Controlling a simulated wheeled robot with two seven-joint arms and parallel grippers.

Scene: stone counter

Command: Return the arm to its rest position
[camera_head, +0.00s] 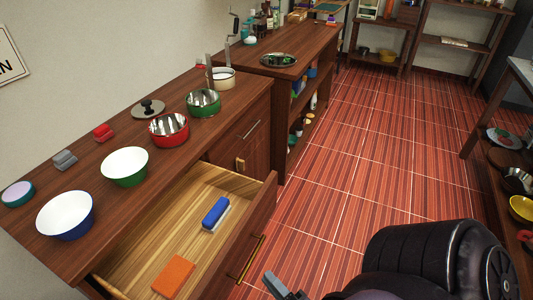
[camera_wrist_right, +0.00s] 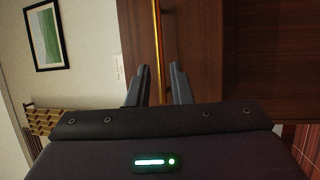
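My right arm (camera_head: 430,260) comes in from the bottom right of the head view. Its gripper (camera_head: 275,286) is partly cut off by the lower edge, just right of the open drawer's front (camera_head: 257,225). In the right wrist view my right gripper (camera_wrist_right: 158,72) has its two fingers apart with nothing held. The brass drawer handle (camera_wrist_right: 157,40) runs upright in line with the gap, ahead of the fingertips; it also shows in the head view (camera_head: 251,259), apart from the finger. My left gripper is in neither view.
The open drawer holds a blue brush (camera_head: 215,212) and an orange sponge (camera_head: 173,277). Several bowls and pots, such as a white-and-blue bowl (camera_head: 66,215), stand on the wooden counter (camera_head: 80,168). The tiled floor (camera_head: 355,150) is clear. Shelving (camera_head: 480,155) stands at the right.

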